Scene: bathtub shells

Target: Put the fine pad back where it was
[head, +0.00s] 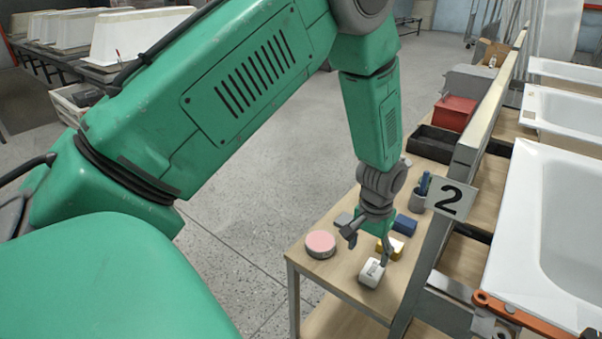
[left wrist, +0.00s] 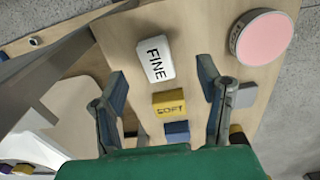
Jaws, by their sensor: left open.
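The fine pad is a white block marked FINE (head: 371,273). It lies on the wooden bench top (head: 340,273) near its front end, and it also shows in the left wrist view (left wrist: 155,59). My left gripper (head: 368,249) is open just over the bench. In the left wrist view its fingertips (left wrist: 163,78) stand apart, with the fine pad beyond them and nothing gripped. A yellow block marked SOFT (left wrist: 168,104) lies behind the fine pad, with a blue block (left wrist: 177,131) behind that. My right gripper is not in view.
A round pink-topped tin (head: 321,243) stands left of the fine pad. A grey block (left wrist: 243,95) lies near it. A post with a number 2 sign (head: 450,199) and a white tub (head: 528,240) bound the bench's right. A cup with blue tools (head: 419,198) stands farther back.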

